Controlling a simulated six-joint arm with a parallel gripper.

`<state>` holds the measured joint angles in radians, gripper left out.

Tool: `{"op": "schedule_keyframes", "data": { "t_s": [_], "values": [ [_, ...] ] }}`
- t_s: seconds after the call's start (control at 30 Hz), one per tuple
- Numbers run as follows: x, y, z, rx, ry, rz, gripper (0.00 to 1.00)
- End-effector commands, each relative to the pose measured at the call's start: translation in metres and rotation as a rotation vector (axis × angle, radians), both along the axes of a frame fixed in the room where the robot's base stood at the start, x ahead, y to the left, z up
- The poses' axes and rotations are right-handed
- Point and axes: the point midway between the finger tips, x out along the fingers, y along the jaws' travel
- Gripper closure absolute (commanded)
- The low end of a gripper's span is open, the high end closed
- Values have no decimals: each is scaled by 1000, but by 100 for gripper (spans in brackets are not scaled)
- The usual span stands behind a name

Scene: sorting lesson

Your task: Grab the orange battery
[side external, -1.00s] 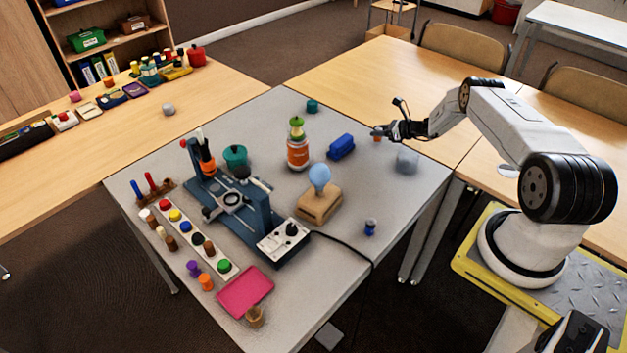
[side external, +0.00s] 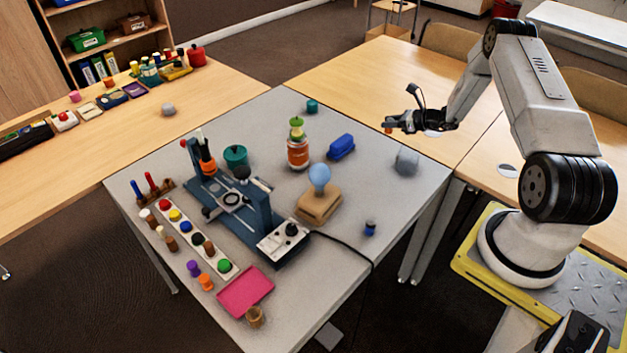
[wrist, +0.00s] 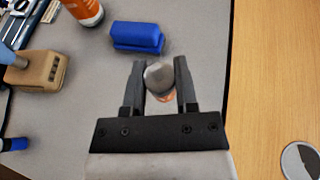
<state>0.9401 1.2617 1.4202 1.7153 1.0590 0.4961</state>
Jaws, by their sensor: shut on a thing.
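The orange battery (side external: 388,127) is a small orange piece at the tips of my gripper (side external: 392,125). In the side external view my gripper is shut on it and holds it raised above the grey table's far right part. In the wrist view, my gripper (wrist: 160,82) has a finger on each side of a grey, rounded shape with some orange showing below it. The fingers hide part of the battery.
A blue block (side external: 341,147) lies left of my gripper. A grey lump (side external: 406,160) sits on the table below it. Wooden tables (side external: 375,75) lie behind.

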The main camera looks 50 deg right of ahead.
Motion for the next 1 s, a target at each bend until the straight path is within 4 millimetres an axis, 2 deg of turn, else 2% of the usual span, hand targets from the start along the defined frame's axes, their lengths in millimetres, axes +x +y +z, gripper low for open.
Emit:
{"op": "schedule_keyframes", "data": {
  "t_s": [0.5, 0.7, 1.0],
  "values": [
    [-51, 32, 27, 0, -1, -1, 100],
    [-61, 38, 33, -1, -2, -1, 100],
    [-65, 41, 34, -1, -1, 0, 100]
  ]
}}
